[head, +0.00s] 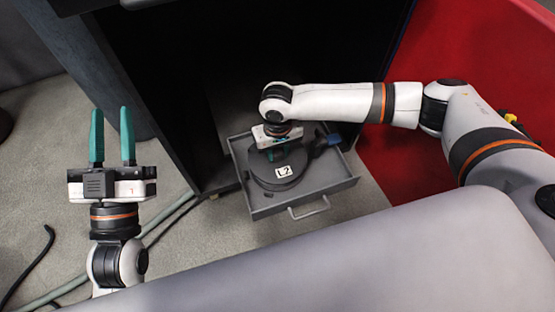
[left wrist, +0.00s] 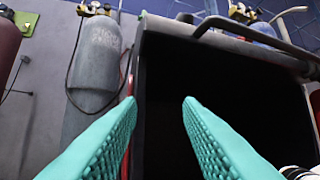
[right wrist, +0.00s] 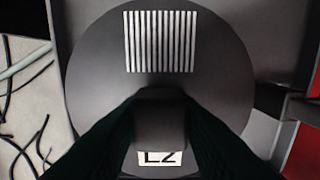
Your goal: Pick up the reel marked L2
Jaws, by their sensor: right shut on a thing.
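The reel marked L2 (head: 275,178) is a dark grey disc lying in an open grey drawer (head: 335,185). Its white L2 label faces up toward the drawer's front. My right gripper (head: 272,150) reaches down over the reel and is shut on it. In the right wrist view the reel (right wrist: 100,75) fills the middle, with a striped white patch and the label between my dark fingers (right wrist: 160,130).
A dark cabinet (head: 150,70) stands behind the drawer, and a red panel (head: 470,60) is on the right. A blue object (head: 322,146) lies at the drawer's right. Cables (head: 165,215) run over the grey floor. The left wrist view shows a grey gas cylinder (left wrist: 97,60).

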